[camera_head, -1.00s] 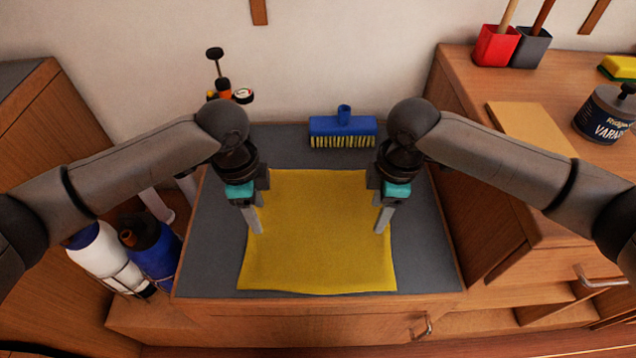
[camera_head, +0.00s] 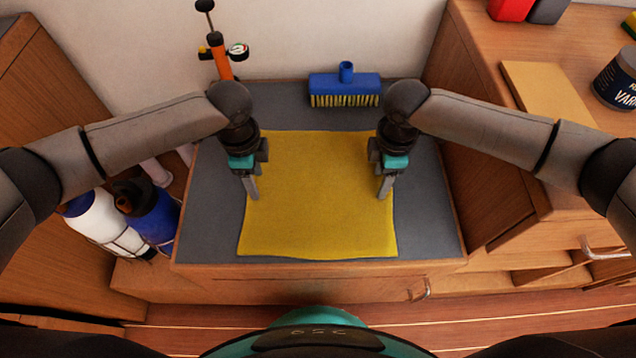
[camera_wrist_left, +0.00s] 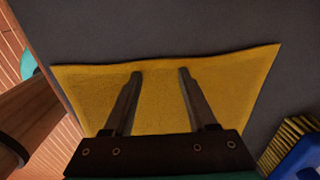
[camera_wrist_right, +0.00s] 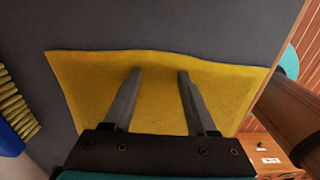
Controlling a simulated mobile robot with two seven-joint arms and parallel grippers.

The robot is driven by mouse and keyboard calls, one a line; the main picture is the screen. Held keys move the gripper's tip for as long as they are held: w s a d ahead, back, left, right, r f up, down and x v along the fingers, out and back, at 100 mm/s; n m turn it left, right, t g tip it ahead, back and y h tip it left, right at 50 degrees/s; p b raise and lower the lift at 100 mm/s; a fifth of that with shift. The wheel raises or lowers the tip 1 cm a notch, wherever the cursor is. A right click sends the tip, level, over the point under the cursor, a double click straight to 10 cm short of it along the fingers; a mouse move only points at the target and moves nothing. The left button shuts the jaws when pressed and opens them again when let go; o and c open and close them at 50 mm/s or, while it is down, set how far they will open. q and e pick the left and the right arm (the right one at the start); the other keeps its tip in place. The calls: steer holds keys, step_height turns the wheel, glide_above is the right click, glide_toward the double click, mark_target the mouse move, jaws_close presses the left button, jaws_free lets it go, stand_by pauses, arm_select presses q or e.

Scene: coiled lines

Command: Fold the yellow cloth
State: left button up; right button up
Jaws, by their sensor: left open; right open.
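The yellow cloth (camera_head: 318,205) lies flat and spread out on the grey counter top, with a slightly wavy near edge. My left gripper (camera_head: 252,190) is over the cloth's left edge, open and empty. My right gripper (camera_head: 384,188) is over its right edge, also open and empty. In the left wrist view the cloth (camera_wrist_left: 230,85) shows beneath and between the open fingers (camera_wrist_left: 160,73). In the right wrist view the cloth (camera_wrist_right: 85,85) likewise shows beneath the open fingers (camera_wrist_right: 160,72). I cannot tell whether the fingertips touch it.
A blue brush (camera_head: 345,88) lies behind the cloth. An orange pump (camera_head: 220,60) stands behind the counter's left corner. Bottles (camera_head: 150,212) stand in a rack at left. A higher wooden cabinet (camera_head: 475,60) with a varnish can (camera_head: 618,80) borders the right.

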arm_select(q)
steer(key=shift+f, duration=0.15)
arm_select(e)
steer(key=shift+f, duration=0.3)
arm_select(q)
steer(key=c, duration=0.9)
arm_select(e)
steer(key=c, duration=0.9)
arm_select(q)
jaws_close()
arm_select(e)
jaws_close()
steer(key=shift+r, duration=0.1)
